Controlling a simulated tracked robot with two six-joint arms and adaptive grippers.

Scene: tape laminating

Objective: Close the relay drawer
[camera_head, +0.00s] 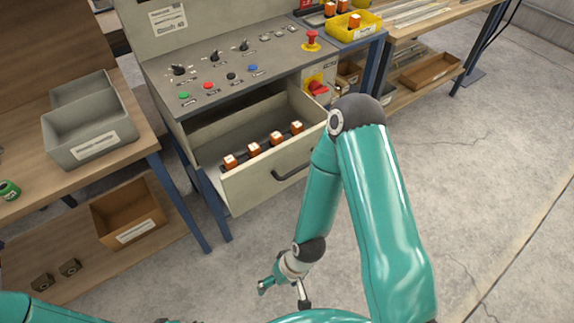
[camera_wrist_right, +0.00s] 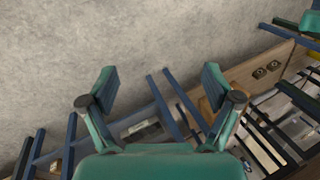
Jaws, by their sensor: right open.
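The relay drawer (camera_head: 262,182) stands pulled out from the front of the grey control cabinet in the head view. Several orange relays (camera_head: 254,149) sit in a row inside it, behind its front panel. A dark handle (camera_head: 292,171) is on the drawer front. My right gripper (camera_head: 284,291) is low in front of the drawer, apart from it, with nothing between its fingers. In the right wrist view the right gripper (camera_wrist_right: 160,90) has its two fingers spread wide, over bare floor and table legs. My left gripper is not seen; only a bit of teal arm shows at the lower left.
The control panel (camera_head: 215,85) with knobs and buttons is above the drawer. A red emergency stop (camera_head: 311,41) and a yellow bin (camera_head: 354,27) are at its right. A grey bin (camera_head: 88,150) stands on the left bench. The floor (camera_head: 480,150) at right is clear.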

